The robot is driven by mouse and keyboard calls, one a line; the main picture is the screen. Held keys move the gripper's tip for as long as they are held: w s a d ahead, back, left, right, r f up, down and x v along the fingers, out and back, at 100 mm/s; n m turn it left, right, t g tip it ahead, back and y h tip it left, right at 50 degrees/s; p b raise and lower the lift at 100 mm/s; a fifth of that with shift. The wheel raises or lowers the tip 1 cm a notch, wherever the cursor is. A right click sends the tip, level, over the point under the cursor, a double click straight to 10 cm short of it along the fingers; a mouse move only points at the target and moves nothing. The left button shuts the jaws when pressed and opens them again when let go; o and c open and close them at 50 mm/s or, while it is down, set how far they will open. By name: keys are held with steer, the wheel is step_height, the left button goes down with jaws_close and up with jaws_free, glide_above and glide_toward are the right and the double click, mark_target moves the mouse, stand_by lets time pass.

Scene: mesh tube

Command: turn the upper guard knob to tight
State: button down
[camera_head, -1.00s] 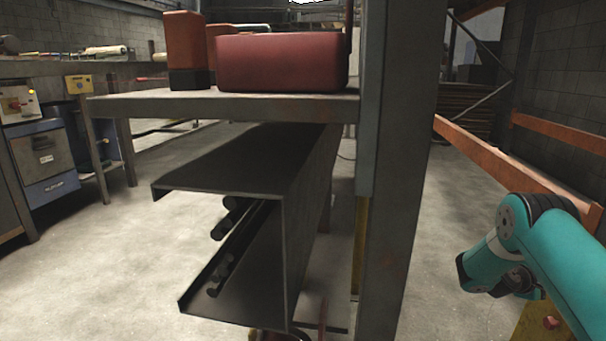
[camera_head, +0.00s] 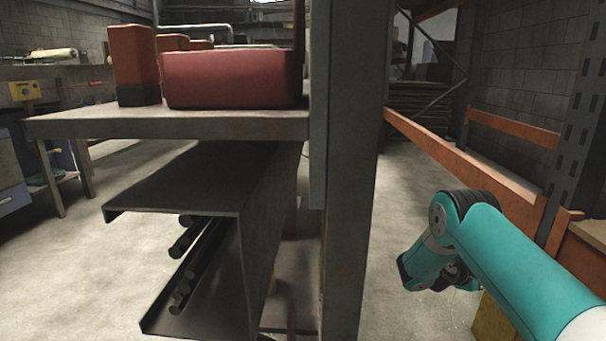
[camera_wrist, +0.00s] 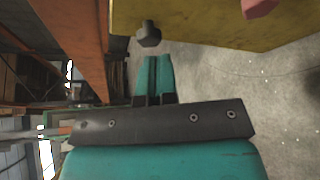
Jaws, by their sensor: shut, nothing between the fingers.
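In the wrist view, a yellow panel (camera_wrist: 200,22) fills the upper right. A dark knob-like piece (camera_wrist: 148,34) sticks out at its lower left edge, and a reddish piece (camera_wrist: 259,8) shows at the top edge. I cannot tell which is the upper guard knob. My gripper (camera_wrist: 153,60) has its teal fingers together and empty. The fingertips are just below the dark piece in the picture; whether they touch it I cannot tell. In the head view, a yellow piece (camera_head: 491,320) shows behind my arm, and my fingers are hidden.
A grey post (camera_head: 355,200) stands left of my arm, beside a shelf (camera_head: 170,126) bearing a red box (camera_head: 232,78). Dark rods (camera_head: 190,262) lie in a metal channel below. An orange beam (camera_head: 460,165) runs behind my arm. Bare floor shows between post and arm.

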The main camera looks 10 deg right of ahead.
steer(key=shift+a, duration=0.4)
steer(key=shift+w+r, duration=0.1)
steer(key=shift+w, duration=0.05)
steer(key=d+r, duration=0.2)
steer(key=d, duration=0.4)
steer(key=shift+w+d, duration=0.15)
steer(key=shift+w, duration=0.1)
steer(key=shift+s+d, duration=0.1)
steer(key=shift+d, duration=0.05)
stand_by(0.4)
steer(key=shift+s+f, duration=0.15)
